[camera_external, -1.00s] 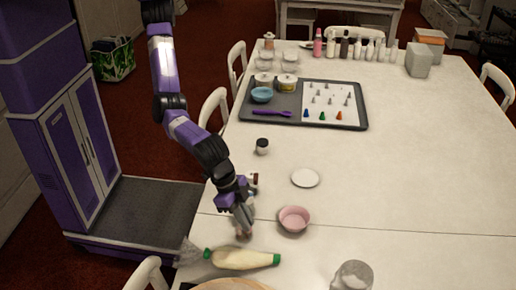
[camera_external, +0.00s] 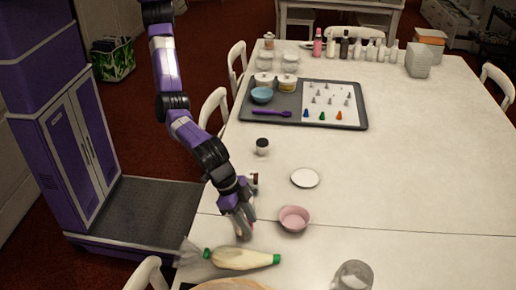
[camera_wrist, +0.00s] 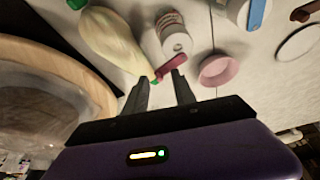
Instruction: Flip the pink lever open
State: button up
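The pink lever (camera_wrist: 172,66) sticks out from the near end of a pale, labelled cylinder (camera_wrist: 171,32) in the wrist view. In the external view a bit of pink lever (camera_external: 252,226) shows beside my gripper (camera_external: 240,230), and the cylinder is mostly hidden there. My gripper (camera_wrist: 161,83) is open in the wrist view, its two dark fingers apart with nothing between them. The lever lies just beyond the fingertips, closer to the right finger; I cannot tell whether they touch.
A pink bowl (camera_external: 294,218) stands close on the right. A cream-filled piping bag (camera_external: 240,259) lies in front. A white plate (camera_external: 305,178) and a small dark-lidded jar (camera_external: 262,147) stand farther back.

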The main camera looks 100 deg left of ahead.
jog(key=v, duration=0.7)
jog(key=shift+r, duration=0.3)
jog(key=shift+s, duration=0.15)
